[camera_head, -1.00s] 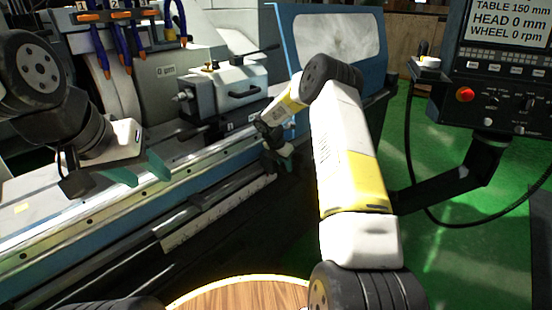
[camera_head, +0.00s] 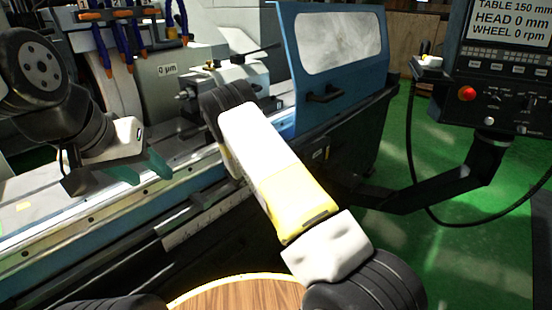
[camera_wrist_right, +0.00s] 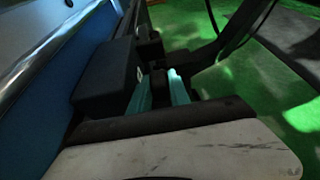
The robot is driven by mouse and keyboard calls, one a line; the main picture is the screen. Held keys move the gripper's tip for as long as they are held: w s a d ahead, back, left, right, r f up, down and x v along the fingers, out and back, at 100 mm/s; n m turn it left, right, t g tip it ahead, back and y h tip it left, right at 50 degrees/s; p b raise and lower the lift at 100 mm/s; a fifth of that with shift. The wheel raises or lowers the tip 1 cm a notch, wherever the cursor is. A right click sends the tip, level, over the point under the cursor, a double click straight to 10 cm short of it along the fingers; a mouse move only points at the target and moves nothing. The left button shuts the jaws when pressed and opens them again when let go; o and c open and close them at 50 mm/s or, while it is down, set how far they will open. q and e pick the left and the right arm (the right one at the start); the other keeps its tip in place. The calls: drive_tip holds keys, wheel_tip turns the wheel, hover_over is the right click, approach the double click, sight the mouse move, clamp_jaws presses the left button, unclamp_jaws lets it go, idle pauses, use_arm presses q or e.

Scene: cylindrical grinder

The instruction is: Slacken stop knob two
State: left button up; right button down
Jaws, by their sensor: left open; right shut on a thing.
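In the right wrist view my right gripper (camera_wrist_right: 161,90) has its two teal fingers on either side of a small dark part (camera_wrist_right: 159,82), which looks like a stop knob. It is shut on this part. A black block (camera_wrist_right: 107,78) stands just left of the fingers; its small pale mark is too small to read. In the head view my right arm hides the right gripper and the knob. My left gripper (camera_head: 140,169) is open and empty, above the machine's table at the left.
The blue door (camera_head: 285,60) with its window stands behind my right arm. The control panel (camera_head: 500,75) and its black support arm (camera_head: 425,198) are at the right. A round wooden top (camera_head: 238,294) is at the bottom. Green floor (camera_head: 400,160) is open between machine and panel.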

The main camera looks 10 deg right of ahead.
drive_tip(key=h, duration=0.1)
drive_tip(key=t+h, duration=0.2)
drive_tip(key=shift+s+a+f, duration=0.1)
drive_tip(key=shift+a+f, duration=0.2)
drive_tip(key=shift+f, duration=0.05)
drive_tip(key=shift+f+t+h, duration=0.2)
drive_tip(key=shift+t+h, duration=1)
drive_tip(key=shift+h, duration=0.1)
drive_tip(key=c, duration=1.5)
unclamp_jaws()
drive_tip(key=shift+s, duration=0.1)
drive_tip(key=r+v, duration=0.3)
drive_tip(key=v, duration=1.1)
drive_tip(key=shift+s+a+f, duration=0.25)
drive_tip(key=shift+s+a, duration=0.1)
drive_tip(key=shift+a, duration=0.15)
